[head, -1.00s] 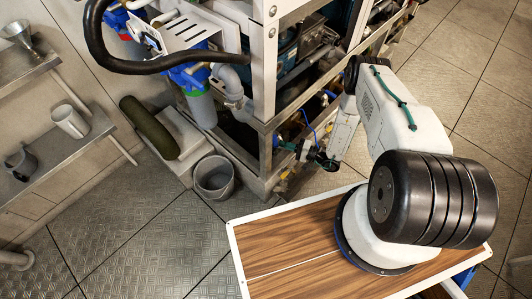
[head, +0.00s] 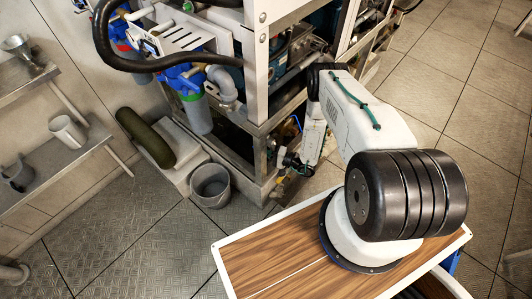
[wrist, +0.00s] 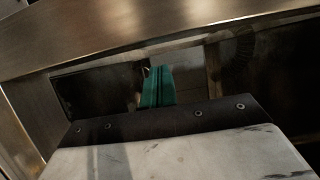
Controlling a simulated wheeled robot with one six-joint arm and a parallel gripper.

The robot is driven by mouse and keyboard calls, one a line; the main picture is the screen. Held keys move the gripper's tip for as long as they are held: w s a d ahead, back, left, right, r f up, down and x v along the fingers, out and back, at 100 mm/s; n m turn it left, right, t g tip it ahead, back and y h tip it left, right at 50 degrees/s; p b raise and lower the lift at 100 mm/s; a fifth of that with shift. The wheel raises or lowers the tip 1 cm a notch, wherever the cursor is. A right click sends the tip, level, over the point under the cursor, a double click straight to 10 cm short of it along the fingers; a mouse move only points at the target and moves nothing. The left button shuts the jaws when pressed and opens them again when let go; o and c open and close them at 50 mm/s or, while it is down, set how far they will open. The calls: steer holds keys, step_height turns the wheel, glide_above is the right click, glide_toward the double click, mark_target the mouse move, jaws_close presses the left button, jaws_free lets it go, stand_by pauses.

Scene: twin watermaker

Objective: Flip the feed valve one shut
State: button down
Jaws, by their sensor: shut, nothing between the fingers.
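My gripper (head: 290,160) is low at the open side of the metal-framed machine, at the end of my downward-reaching arm. It is shut and empty. In the wrist view its closed teal fingers (wrist: 157,86) point ahead beyond the dark band and white housing, toward a dim recess under a metal rail. I cannot make out feed valve one for sure in either view. A small yellow part (head: 281,173) shows just below and left of my gripper in the head view. My gripper hides part of that area, and I cannot tell whether it touches anything.
The machine's metal frame (head: 258,128) rises beside my arm, with a metal rail (wrist: 150,38) across the wrist view. The tiled floor (head: 130,225) at lower left is clear.

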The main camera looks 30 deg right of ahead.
steer(key=shift+w+a, duration=0.2)
steer(key=shift+w, duration=0.1)
steer(key=shift+w+a+r, duration=0.1)
steer(key=shift+w+a, duration=0.05)
stand_by(0.3)
steer(key=v, duration=0.8)
steer(key=shift+s, duration=0.2)
stand_by(0.3)
